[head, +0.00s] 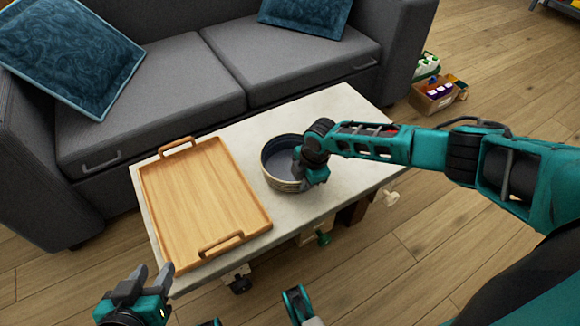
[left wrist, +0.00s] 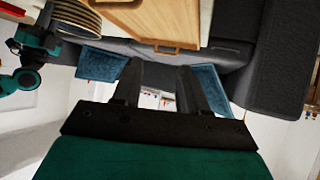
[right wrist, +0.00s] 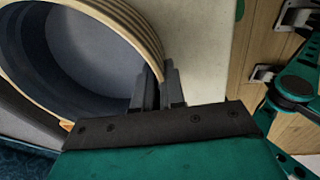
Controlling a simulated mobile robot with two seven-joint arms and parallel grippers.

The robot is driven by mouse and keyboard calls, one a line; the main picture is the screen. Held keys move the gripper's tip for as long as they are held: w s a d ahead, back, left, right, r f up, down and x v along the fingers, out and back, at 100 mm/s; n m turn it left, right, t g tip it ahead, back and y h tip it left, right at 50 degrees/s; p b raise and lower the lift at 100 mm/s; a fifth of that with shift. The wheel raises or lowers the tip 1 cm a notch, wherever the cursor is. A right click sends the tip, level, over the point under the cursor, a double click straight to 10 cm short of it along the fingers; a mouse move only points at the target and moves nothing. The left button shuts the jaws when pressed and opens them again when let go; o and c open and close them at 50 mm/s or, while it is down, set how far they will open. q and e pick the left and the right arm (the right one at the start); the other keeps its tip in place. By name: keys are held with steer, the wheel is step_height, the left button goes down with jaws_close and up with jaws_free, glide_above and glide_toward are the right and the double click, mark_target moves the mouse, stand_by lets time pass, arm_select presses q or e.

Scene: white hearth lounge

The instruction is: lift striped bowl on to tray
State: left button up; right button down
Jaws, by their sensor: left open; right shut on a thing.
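The striped bowl (head: 272,172) sits on the pale table, just right of the tray, and looks empty inside. My right gripper (head: 303,176) is shut on the bowl's right rim. In the right wrist view the bowl (right wrist: 100,60) shows its grey-blue inside and striped outer wall, with the fingers (right wrist: 158,88) on its wall. The wooden tray (head: 200,195) lies empty on the table's left part, with a handle at each end. My left gripper (head: 138,285) is open and empty in front of the table's near left corner. The left wrist view shows the bowl (left wrist: 75,18) and tray (left wrist: 155,20) too.
The pale table (head: 345,115) has bare room behind and right of the bowl. A grey sofa (head: 185,80) with blue cushions stands close behind the table. A box of small goods (head: 437,95) sits on the floor at the right. Knobs stick out under the table's near edge.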

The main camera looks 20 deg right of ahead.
steer(key=shift+r, duration=0.15)
steer(key=shift+w+r+p, duration=0.1)
steer(key=shift+r+p, duration=0.25)
steer(key=shift+r, duration=0.15)
arm_select(q)
steer(key=shift+s+a+r+p, duration=0.1)
steer(key=shift+a+r+p, duration=0.15)
steer(key=shift+r+p, duration=0.75)
steer(key=shift+s+a+r+p, duration=0.2)
steer(key=shift+r+p, duration=0.5)
steer(key=shift+p, duration=0.55)
steer(key=shift+s+a+r+p, duration=0.1)
steer(key=shift+a+r+p, duration=0.15)
steer(key=shift+r+p, duration=0.75)
arm_select(e)
step_height(320, 180, up, 19)
arm_select(q)
steer(key=shift+f, duration=0.15)
arm_select(e)
steer(key=shift+a, duration=0.15)
